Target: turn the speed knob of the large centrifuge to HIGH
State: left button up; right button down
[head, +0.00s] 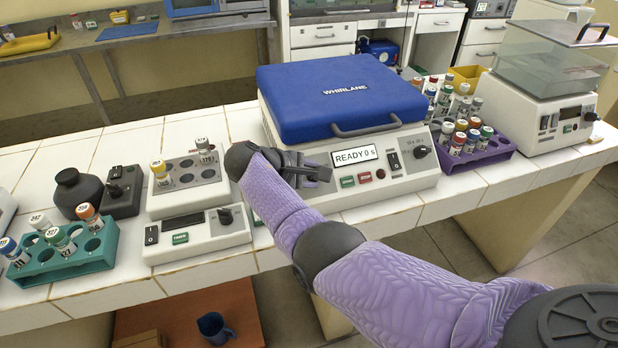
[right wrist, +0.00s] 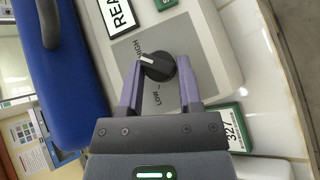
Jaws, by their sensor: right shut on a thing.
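The large centrifuge (head: 408,168) has a blue lid (head: 340,95) marked WHIRLANE, which is down, and a display (head: 354,157) reading READY 0 s. Its black speed knob (right wrist: 159,67) shows in the right wrist view on a grey plate marked HIGH and LOW. The knob's white pointer points left and slightly up, close to the HIGH lettering. My right gripper (right wrist: 160,75) is shut on the knob, one finger on each side. In the head view my right gripper (head: 322,173) covers the left of the front panel and hides the knob. My left gripper is not in view.
A purple rack (head: 485,150) of vials stands right of the large centrifuge. A device with a clear tank (head: 545,75) is farther right.

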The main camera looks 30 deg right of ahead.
jog(key=shift+f+m+g+y+b, duration=0.1)
jog(key=shift+m+g+y+b, duration=0.6)
jog(key=shift+m+y, duration=0.3)
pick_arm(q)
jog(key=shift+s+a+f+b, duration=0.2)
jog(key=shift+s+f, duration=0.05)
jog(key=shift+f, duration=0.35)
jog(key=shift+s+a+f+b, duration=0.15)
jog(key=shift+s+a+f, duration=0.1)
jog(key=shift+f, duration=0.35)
pick_arm(e)
jog(key=shift+d+m+g, duration=0.1)
jog(key=shift+m+g, duration=0.2)
jog(key=shift+m, duration=0.2)
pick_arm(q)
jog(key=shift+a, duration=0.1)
pick_arm(e)
jog(key=shift+y, duration=0.3)
jog(key=shift+c, duration=1.5)
grip_release()
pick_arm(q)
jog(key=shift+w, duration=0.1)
pick_arm(e)
jog(key=shift+r, duration=0.2)
